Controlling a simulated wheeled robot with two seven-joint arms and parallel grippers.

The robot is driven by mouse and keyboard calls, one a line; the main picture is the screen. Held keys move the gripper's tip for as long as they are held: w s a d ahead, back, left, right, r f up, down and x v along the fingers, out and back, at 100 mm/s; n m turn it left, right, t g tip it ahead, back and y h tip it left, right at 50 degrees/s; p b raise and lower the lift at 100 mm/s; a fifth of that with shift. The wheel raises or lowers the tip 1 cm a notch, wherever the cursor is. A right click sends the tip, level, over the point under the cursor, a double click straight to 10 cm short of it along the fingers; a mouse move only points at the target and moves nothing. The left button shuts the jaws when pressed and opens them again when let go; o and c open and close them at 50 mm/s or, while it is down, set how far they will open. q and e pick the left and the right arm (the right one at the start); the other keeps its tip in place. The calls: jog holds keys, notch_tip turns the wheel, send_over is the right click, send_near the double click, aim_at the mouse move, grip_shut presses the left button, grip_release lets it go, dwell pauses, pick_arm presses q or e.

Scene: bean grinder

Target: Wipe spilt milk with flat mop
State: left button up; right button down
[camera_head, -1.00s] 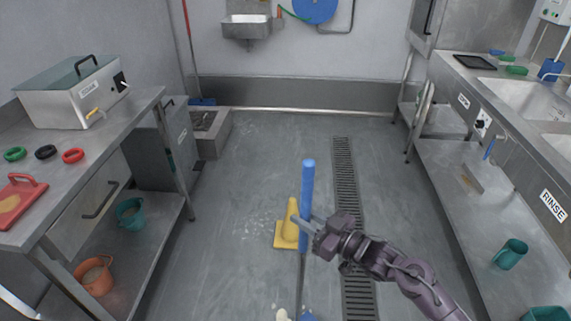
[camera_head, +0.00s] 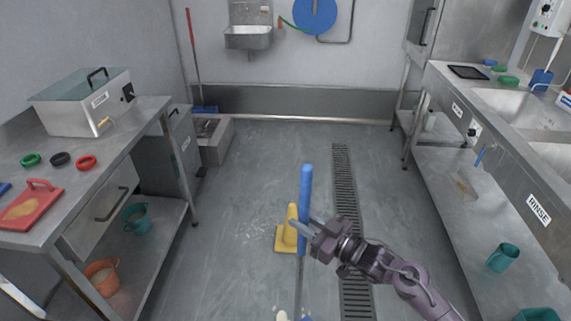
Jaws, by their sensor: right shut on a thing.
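A flat mop with a blue grip (camera_head: 305,190) and a thin grey pole stands nearly upright in front of me. My right gripper (camera_head: 304,230) is shut on the blue grip, near its lower end. The mop's blue head is only just visible at the bottom edge of the view, beside a small pale object or patch (camera_head: 282,316). The spilt milk (camera_head: 256,229) seems to be the faint whitish spots on the grey floor left of the yellow cone; I cannot tell for sure. My left gripper is not in view.
A yellow cone (camera_head: 291,226) stands on the floor just behind the mop. A drain grate (camera_head: 343,185) runs along the floor to the right. A steel table (camera_head: 130,135) stands left, a sink counter (camera_head: 455,90) right. The floor beyond the cone is clear.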

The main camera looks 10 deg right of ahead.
aim_at(304, 210)
notch_tip(304, 210, up, 2)
jog(key=shift+r+p, duration=0.1)
jog(key=shift+p, duration=0.5)
jog(key=shift+r+p, duration=0.55)
jog(key=shift+r, duration=0.15)
jog(key=shift+w+r, duration=0.1)
